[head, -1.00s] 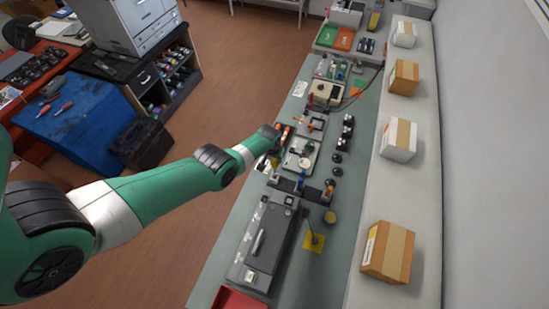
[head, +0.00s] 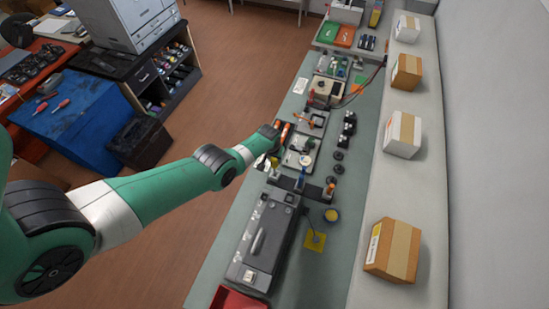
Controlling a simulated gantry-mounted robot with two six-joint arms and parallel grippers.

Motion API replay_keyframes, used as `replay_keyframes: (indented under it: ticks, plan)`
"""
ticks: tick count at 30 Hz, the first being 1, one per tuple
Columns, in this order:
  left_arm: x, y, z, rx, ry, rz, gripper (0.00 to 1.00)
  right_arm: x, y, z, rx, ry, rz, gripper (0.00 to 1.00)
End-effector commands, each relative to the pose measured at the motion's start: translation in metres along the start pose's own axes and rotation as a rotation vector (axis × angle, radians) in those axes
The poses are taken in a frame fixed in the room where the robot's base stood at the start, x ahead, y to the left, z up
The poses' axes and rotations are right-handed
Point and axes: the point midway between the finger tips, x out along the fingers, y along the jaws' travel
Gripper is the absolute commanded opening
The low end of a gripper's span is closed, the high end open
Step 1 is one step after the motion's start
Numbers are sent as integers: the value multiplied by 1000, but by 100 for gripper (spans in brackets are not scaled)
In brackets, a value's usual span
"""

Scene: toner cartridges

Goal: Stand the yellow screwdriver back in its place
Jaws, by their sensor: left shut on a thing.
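My left gripper (head: 276,146) is over the left edge of the green bench, beside a grey tray (head: 299,158). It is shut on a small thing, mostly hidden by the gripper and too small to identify. An orange piece (head: 285,131) shows right beside the gripper; I cannot tell whether it is held. A dark rack (head: 308,190) stands just nearer than the gripper, with an orange-topped tool (head: 330,187) upright at its right end. I cannot make out the yellow screwdriver for sure. My right gripper is not in view.
A long grey cartridge unit (head: 262,243) lies in front of the rack. Black parts (head: 348,130) lie to the right. Boxes (head: 391,250) line the pale ledge.

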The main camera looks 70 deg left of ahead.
Motion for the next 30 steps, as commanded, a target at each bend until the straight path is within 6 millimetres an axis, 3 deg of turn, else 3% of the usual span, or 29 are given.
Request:
replay_keyframes:
  ticks: [30]
  plan:
    - [31, 0, 7, 0, 0, 0, 0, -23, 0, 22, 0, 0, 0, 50]
